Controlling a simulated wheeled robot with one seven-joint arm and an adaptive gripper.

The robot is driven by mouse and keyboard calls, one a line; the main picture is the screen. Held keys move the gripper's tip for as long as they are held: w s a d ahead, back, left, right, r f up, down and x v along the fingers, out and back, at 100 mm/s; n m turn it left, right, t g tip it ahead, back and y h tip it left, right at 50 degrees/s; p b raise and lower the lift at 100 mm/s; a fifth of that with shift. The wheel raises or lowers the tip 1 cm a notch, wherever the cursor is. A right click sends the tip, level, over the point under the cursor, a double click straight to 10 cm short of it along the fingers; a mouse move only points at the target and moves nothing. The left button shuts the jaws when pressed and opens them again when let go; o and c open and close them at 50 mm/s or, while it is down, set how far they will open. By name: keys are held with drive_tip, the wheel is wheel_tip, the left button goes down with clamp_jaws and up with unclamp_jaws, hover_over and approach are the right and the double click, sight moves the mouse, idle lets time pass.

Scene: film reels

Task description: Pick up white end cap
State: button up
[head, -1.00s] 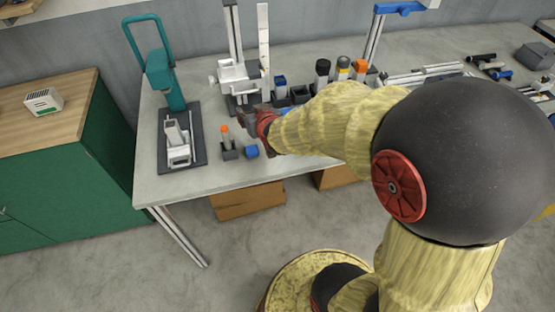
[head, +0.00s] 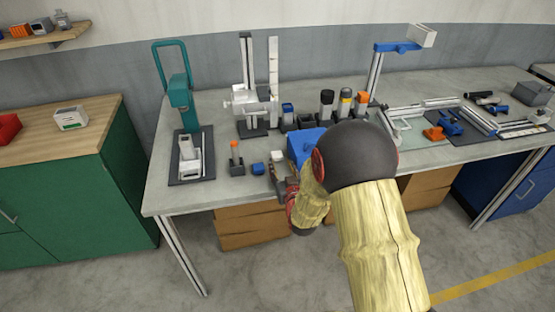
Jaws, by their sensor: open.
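I cannot pick out a white end cap with certainty in the head view. Pale parts that show are a white piece (head: 190,158) on the teal press's base and a white fitting (head: 246,103) on the upright stand. A white block (head: 421,36) sits on the blue arm of the tall post. My gripper (head: 279,180) is open, near the table's front edge, just in front of the small blue blocks. Its fingers are small and partly dark, and I see nothing held in it. My arm hides part of the table to the right.
The teal press (head: 179,90) stands at the table's left. An orange-topped tool (head: 235,156) is beside a small blue block (head: 258,168). A blue box (head: 303,146) is partly behind my arm. Several capped bottles (head: 344,103) stand behind. Bare tabletop (head: 220,193) lies front left.

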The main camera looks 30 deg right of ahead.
sight(278, 158)
drive_tip(key=b+x, duration=0.1)
drive_tip(key=x, duration=0.3)
drive_tip(key=shift+w+d, duration=0.1)
drive_tip(key=shift+w, duration=0.3)
drive_tip(key=shift+c, duration=0.3)
drive_tip(key=c, duration=0.7)
